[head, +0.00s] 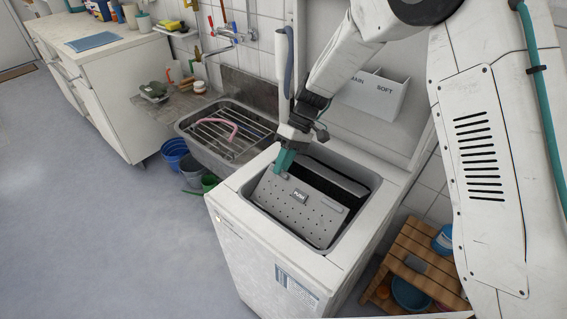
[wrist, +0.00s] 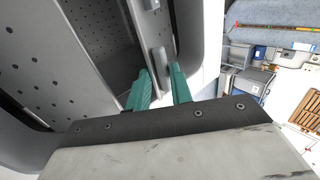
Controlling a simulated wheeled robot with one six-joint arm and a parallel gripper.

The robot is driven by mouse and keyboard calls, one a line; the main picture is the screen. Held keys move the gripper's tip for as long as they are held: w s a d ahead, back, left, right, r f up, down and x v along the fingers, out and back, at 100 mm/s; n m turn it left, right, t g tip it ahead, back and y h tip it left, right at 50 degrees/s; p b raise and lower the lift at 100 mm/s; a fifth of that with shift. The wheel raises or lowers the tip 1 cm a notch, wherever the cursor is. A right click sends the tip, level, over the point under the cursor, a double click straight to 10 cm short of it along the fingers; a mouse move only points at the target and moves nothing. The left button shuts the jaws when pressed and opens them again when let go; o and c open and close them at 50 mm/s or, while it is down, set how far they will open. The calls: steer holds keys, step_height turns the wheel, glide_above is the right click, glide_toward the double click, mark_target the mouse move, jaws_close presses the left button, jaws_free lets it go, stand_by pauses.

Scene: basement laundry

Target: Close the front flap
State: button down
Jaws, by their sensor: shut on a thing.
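The white top-loading washer (head: 250,255) stands open at the top, with the grey drum inside. The front flap (head: 308,222) is a grey perforated panel with a "PUSH" button, tilted in the opening; a dark gap shows behind it. The rear flap (head: 338,176) is partly seen beyond the gap. My gripper (head: 279,168) is at the left end of the front flap's upper edge. In the wrist view my teal fingers (wrist: 161,88) are shut on a small grey piece (wrist: 159,62) at a panel edge, which looks like part of the front flap.
The washer's raised lid and a white "MAIN/SOFT" box (head: 376,95) are behind my arm. A metal sink (head: 190,133) with a rack is to the left. Buckets (head: 176,152) stand on the floor beside it. A wooden shelf (head: 413,243) is to the right.

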steer(key=shift+f, duration=0.1)
steer(key=c, duration=1.4)
jaws_free()
steer(key=shift+c, duration=0.2)
steer(key=r, duration=0.2)
steer(key=s+r, duration=0.1)
steer(key=shift+d+r, duration=0.2)
steer(key=shift+r, duration=0.2)
steer(key=s+d, duration=0.2)
steer(key=s, duration=0.5)
steer(key=s+d+r, duration=0.1)
steer(key=s+d, duration=0.1)
steer(key=s, duration=0.5)
steer(key=shift+s+d, duration=0.15)
steer(key=shift+d, duration=0.15)
steer(key=shift+r, duration=0.15)
